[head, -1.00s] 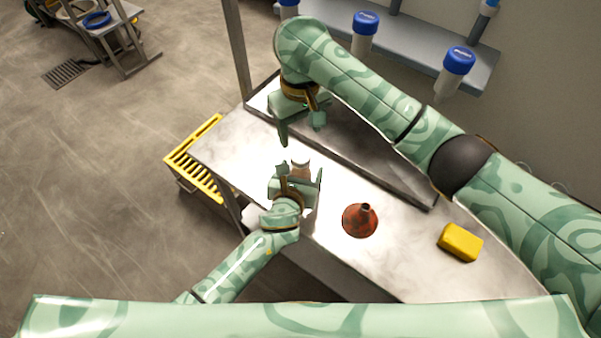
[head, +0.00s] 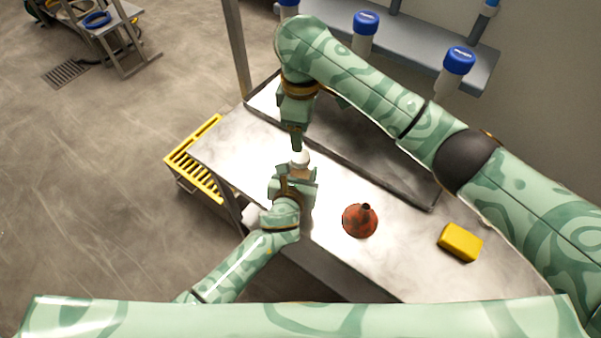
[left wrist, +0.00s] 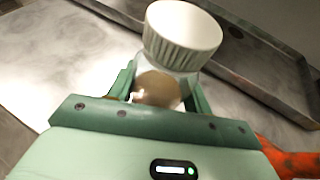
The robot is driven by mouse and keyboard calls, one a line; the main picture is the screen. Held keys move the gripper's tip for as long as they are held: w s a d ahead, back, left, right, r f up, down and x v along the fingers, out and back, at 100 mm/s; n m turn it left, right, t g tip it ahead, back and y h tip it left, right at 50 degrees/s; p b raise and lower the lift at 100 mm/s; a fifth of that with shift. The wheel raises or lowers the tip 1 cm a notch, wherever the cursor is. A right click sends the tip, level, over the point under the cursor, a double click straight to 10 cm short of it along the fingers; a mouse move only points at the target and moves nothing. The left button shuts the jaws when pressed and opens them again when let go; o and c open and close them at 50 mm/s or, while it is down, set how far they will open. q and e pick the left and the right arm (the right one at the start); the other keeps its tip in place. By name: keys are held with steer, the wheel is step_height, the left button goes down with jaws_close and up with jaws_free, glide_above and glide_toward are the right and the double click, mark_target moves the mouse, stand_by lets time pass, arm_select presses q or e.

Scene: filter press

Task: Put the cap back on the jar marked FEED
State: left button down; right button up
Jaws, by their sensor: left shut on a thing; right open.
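My left gripper (head: 295,178) is shut on a small clear jar with tan contents (left wrist: 158,90), held upright over the bench. A white ribbed cap (left wrist: 183,38) sits at the jar's mouth in the left wrist view. It also shows as a white top in the head view (head: 300,157). I cannot tell whether it is seated or threaded. No FEED marking is readable. My right gripper (head: 297,146) is open, pointing down just above the cap. Its fingers are seen nearly edge-on, and contact with the cap cannot be made out.
A rust-red funnel (head: 360,220) and a yellow block (head: 460,243) stand on the bench to the right. A dark shallow tray (head: 385,185) lies behind the jar. A yellow grate (head: 200,162) is at the left end. Blue-capped containers (head: 458,62) are on the back shelf.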

mark_target(300, 155)
steer(key=n, duration=1)
steer(key=shift+s+a+f+n, duration=0.1)
steer(key=shift+s+n, duration=0.05)
steer(key=shift+n, duration=0.25)
steer(key=n, duration=0.3)
steer(key=shift+f, duration=4)
